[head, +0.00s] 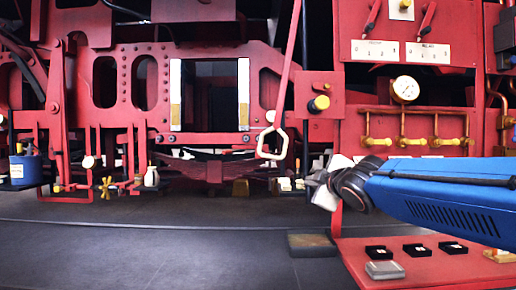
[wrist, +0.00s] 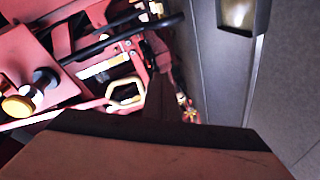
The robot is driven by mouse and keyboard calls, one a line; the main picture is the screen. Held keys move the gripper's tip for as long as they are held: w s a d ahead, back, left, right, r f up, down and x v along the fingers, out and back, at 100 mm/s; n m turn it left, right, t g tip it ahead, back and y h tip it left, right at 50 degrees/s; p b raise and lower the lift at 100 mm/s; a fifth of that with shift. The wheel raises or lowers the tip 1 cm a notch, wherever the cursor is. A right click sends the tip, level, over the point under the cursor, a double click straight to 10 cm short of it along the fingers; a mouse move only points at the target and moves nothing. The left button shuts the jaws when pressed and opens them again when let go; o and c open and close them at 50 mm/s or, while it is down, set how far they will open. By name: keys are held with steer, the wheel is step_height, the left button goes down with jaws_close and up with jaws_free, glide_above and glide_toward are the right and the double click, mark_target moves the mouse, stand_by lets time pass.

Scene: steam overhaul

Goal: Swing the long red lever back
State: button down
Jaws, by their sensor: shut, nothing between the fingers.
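The long red lever (head: 287,75) hangs down from the top of the head view, slightly tilted, and ends in a cream loop handle (head: 272,144). The handle also shows in the wrist view (wrist: 124,94), left of the middle. My gripper (head: 322,188) is at the end of my blue arm, to the right of and below the handle, apart from it. It is shut and empty. Its fingertips are small and hard to make out in the head view. A broad surface fills the bottom of the wrist view; I cannot tell what it is.
A red box with a yellow knob (head: 319,103) stands just right of the lever; the knob shows in the wrist view (wrist: 16,106). A red bench (head: 430,268) with small black blocks is below my arm. The grey floor (head: 150,245) at left is clear.

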steer(key=w+a+r+n+y, duration=0.2)
steer(key=a+r+n+y, duration=0.1)
steer(key=a, duration=0.4)
steer(key=w+a+r+n+y, duration=0.2)
steer(key=a+r+n+y, duration=0.1)
steer(key=a+r, duration=0.3)
steer(key=shift+a+n+t, duration=0.3)
steer(key=shift+a+n, duration=0.6)
steer(key=shift+w+r, duration=0.1)
steer(key=shift+w, duration=0.05)
steer(key=w+a, duration=0.1)
steer(key=w, duration=0.8)
steer(key=shift+w+a, duration=0.15)
steer(key=shift+a, duration=0.15)
